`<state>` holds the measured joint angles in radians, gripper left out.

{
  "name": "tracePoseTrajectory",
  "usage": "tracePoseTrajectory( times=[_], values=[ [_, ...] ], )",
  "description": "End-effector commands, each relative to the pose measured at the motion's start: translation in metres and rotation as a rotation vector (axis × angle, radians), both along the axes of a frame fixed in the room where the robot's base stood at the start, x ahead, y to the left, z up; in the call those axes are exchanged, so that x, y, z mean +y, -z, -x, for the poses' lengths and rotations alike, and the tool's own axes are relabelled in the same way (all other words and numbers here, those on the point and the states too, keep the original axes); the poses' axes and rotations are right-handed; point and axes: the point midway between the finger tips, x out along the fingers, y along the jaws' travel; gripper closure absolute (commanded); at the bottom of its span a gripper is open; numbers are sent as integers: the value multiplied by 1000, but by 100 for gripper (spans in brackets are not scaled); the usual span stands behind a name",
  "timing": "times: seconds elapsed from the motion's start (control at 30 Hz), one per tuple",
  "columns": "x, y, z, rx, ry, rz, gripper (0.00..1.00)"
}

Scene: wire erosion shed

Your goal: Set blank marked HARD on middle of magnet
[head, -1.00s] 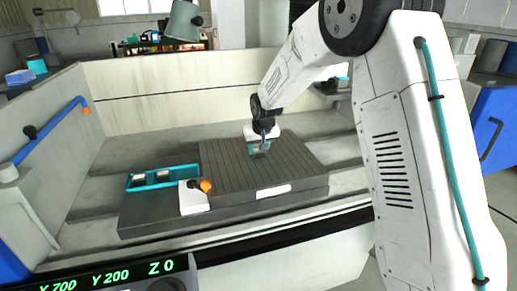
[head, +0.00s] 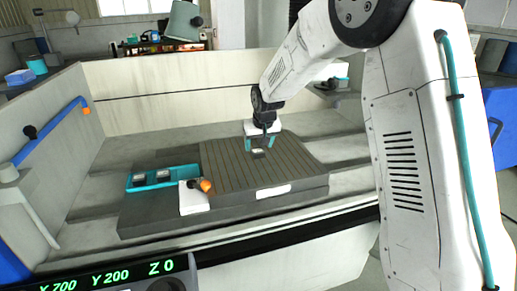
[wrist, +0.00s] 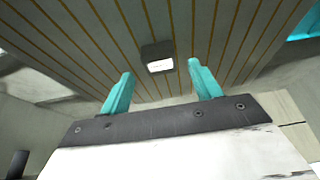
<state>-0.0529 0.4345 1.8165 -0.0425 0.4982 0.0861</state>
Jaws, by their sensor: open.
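A small dark blank (head: 258,154) with a pale label lies on the grooved top of the magnet (head: 225,160), near its middle. The label is too small to read. In the wrist view the blank (wrist: 151,50) sits ahead of and between my fingertips, clear of both. My gripper (head: 261,144) is open and empty, with its teal fingers just above the blank; it also shows in the wrist view (wrist: 160,68). Two more blanks, one left (head: 137,181) and one right (head: 165,174), sit in the teal tray (head: 160,186); their marks cannot be read.
A white block with an orange knob (head: 205,185) stands at the magnet's left front corner, beside the tray. Pale tank walls (head: 170,95) surround the bed. A blue pipe with an orange tip (head: 50,132) runs along the left wall. Most of the magnet's top is bare.

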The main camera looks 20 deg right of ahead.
Motion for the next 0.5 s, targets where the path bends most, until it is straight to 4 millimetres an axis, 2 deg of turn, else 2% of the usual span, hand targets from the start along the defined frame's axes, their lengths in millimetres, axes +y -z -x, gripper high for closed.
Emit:
tracePoseTrajectory(
  times=[0.03,0.2,0.4,0.5],
  values=[
    [0,-13,4,-5,0,0,37],
    [0,-47,19,-4,0,0,37],
    [0,-75,31,-2,0,0,37],
    [0,-81,34,0,0,0,37]
  ],
)
